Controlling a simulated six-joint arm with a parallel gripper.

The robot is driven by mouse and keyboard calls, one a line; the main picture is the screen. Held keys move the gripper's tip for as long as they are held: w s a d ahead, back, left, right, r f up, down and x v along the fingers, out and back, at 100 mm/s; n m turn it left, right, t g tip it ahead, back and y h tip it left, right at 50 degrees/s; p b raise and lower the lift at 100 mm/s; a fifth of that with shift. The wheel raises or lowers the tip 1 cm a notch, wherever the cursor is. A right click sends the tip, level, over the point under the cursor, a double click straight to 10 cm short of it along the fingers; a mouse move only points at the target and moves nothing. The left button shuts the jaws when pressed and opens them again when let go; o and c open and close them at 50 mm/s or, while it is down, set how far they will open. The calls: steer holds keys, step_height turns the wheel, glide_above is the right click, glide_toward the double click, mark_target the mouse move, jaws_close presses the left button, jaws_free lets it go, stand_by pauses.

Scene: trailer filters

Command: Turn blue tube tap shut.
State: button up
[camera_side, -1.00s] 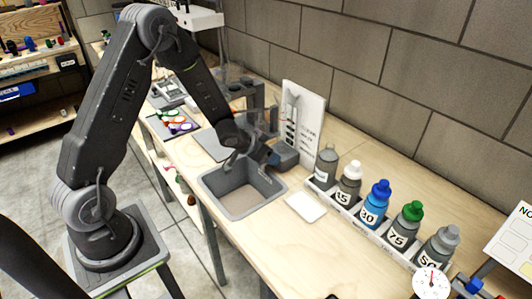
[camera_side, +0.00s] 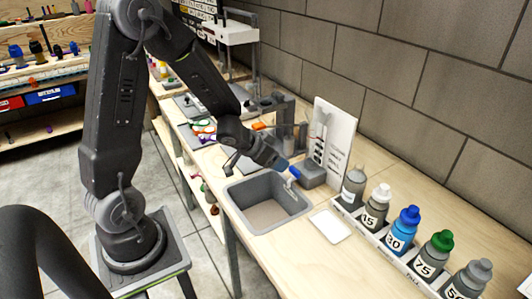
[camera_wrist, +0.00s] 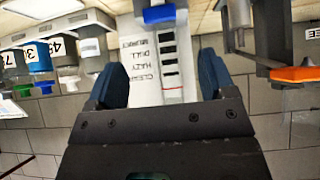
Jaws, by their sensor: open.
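The blue tap (camera_side: 294,173) sits at the back edge of the grey sink, just beyond my gripper's tip in the side view. In the wrist view a blue part that looks like this tap (camera_wrist: 160,14) shows at the top, between and beyond my fingers. My gripper (camera_side: 281,163) is over the back of the sink, angled down towards the tap. In the wrist view my gripper (camera_wrist: 161,80) has its two dark blue fingers wide apart with nothing between them. The tap's lower part and its exact turn are hard to make out.
The grey sink (camera_side: 236,194) lies below my gripper. A white card panel (camera_side: 336,135) stands behind the tap. A row of bottles in a white rack (camera_side: 382,246) and a white pad (camera_side: 330,226) are to the right. An orange part (camera_wrist: 297,74) shows right in the wrist view.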

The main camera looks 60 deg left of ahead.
steer(key=shift+v, duration=1.7)
steer(key=shift+r, duration=0.1)
